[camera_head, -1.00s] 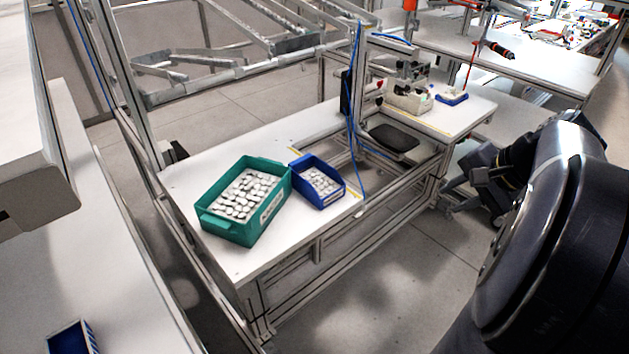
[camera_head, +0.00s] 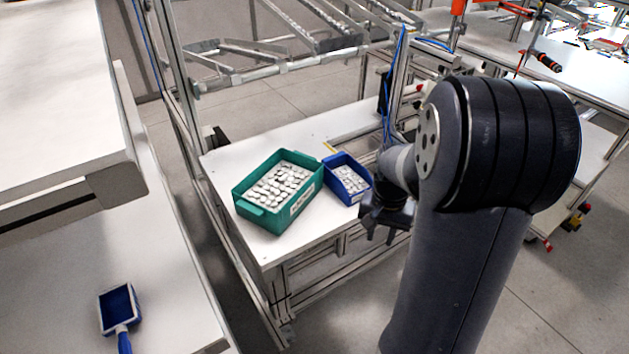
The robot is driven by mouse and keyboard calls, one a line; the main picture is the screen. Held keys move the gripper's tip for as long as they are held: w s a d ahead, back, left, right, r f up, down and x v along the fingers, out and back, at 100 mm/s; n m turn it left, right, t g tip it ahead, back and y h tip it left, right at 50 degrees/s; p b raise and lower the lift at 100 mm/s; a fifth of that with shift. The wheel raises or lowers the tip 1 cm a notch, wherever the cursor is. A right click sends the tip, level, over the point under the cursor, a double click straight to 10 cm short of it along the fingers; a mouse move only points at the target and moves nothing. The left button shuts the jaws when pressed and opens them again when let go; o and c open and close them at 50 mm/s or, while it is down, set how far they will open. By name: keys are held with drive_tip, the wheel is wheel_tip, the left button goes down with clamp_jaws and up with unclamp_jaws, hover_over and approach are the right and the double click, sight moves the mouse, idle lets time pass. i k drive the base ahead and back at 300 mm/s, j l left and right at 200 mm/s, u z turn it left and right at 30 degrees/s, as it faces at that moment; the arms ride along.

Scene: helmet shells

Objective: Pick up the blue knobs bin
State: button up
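The blue bin (camera_head: 349,187) holds several small whitish knobs and sits on a white workbench (camera_head: 222,168), close beside a larger green bin (camera_head: 246,204). The green bin also holds many whitish pieces. My gripper (camera_head: 379,236) is in front of and to the right of the blue bin, near the bench's front edge, with its dark fingers pointing down. The fingers look spread apart with nothing between them. My arm hides the part of the bench to the right of the blue bin.
A blue tray with a handle (camera_head: 119,309) lies on another white table (camera_head: 60,300) at lower left. A metal frame post (camera_head: 178,75) stands at the bench's left end, and blue cables hang behind the bins. The bench behind the bins looks clear.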

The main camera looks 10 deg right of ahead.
sight(348, 179)
drive_tip(key=i+l+u, duration=0.15)
drive_tip(key=u, duration=0.25)
drive_tip(key=i+l+u, duration=0.1)
drive_tip(key=l+u, duration=0.5)
drive_tip(key=u, duration=0.2)
drive_tip(key=i+l+u, duration=0.1)
drive_tip(key=l+u, duration=0.3)
drive_tip(key=k+l+u, duration=0.2)
drive_tip(key=l, duration=1.1)
drive_tip(key=i, duration=0.1)
